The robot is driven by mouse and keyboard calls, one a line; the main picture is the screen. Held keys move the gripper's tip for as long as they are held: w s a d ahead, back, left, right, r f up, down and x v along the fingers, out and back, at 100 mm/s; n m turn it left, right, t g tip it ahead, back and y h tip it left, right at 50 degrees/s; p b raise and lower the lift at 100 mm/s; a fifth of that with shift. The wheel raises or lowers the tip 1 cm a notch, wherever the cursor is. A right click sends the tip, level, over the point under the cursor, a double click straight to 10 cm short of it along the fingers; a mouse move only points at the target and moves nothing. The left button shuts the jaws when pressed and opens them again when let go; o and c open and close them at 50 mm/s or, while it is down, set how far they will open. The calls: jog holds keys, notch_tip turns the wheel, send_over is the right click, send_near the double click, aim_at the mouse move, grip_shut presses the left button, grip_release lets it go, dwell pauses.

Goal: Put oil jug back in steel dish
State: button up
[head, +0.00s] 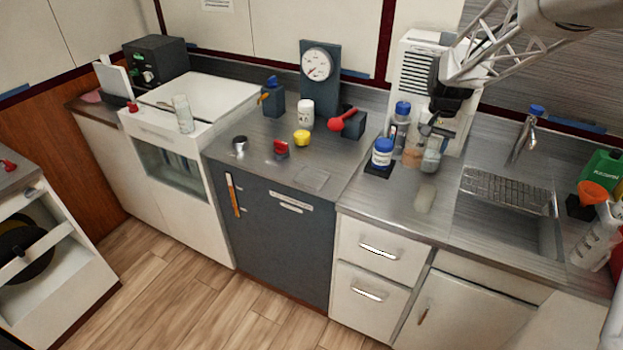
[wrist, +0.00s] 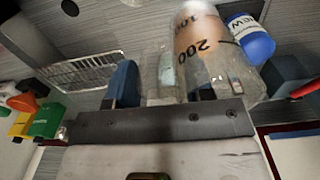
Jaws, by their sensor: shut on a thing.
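My gripper (head: 433,130) reaches down in front of the white coffee machine. It is shut on a clear, greyish glass jug (head: 432,160), probably the oil jug. In the wrist view my gripper (wrist: 163,90) has this glass jug (wrist: 162,70) between its fingers. An amber-filled graduated beaker (wrist: 203,45) stands close beside it and partly covers one finger. This beaker (head: 411,157) shows left of the jug in the head view. A small round steel dish (head: 240,145) appears to be on the left counter; its inside is unclear. Whether the jug touches the counter is unclear.
A blue-lidded jar (head: 382,153) and a blue-capped bottle (head: 400,118) stand left of the jug. The coffee machine (head: 415,70) is behind. A sink with a wire rack (head: 508,190) is to the right.

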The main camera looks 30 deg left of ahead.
jog(key=s+a+f, duration=0.2)
jog(key=s+a, duration=0.6)
jog(key=s, duration=0.2)
jog(key=s+a+f, duration=0.2)
jog(key=s+a, duration=0.7)
jog(key=s, duration=0.2)
jog(key=shift+s+a+f, duration=0.2)
jog(key=shift+a+f, duration=0.1)
jog(key=shift+w+a, duration=0.1)
jog(key=shift+w, duration=0.05)
jog(key=w+a+f, duration=0.1)
jog(key=w+a, duration=0.8)
jog(key=w, duration=0.3)
jog(key=shift+w+a+f, duration=0.25)
jog(key=shift+a, duration=0.05)
jog(key=shift+f, duration=0.1)
jog(key=shift+f, duration=1.65)
jog(key=shift+f, duration=0.2)
